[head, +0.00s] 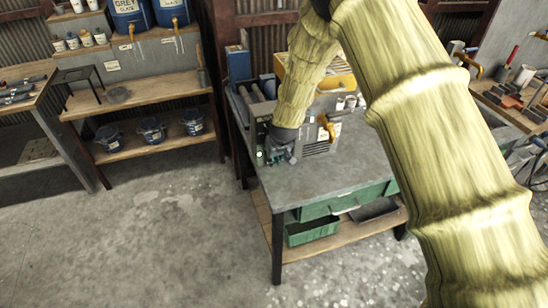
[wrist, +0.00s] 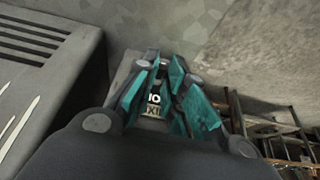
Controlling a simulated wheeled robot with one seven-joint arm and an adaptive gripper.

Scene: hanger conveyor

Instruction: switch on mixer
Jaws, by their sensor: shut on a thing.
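The mixer appears to be the grey machine (head: 319,149) with vent slots that stands on the grey-topped workbench. In the wrist view its grey slotted casing (wrist: 40,75) fills the left side. My gripper (head: 279,153) is at the machine's front left side, low near the bench top. In the wrist view its teal fingers (wrist: 160,68) are close together at the tips, around a small part on the casing. A small dark and pale plate with markings (wrist: 153,103) shows between the fingers. The gripped part, seemingly the switch, is mostly hidden by the fingers.
The workbench (head: 345,180) has a green drawer and a green bin (head: 311,231) below. A yellow case (head: 335,73) stands behind the machine. Wooden shelves (head: 140,95) with blue containers are at the left. The concrete floor (head: 165,225) in front is clear.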

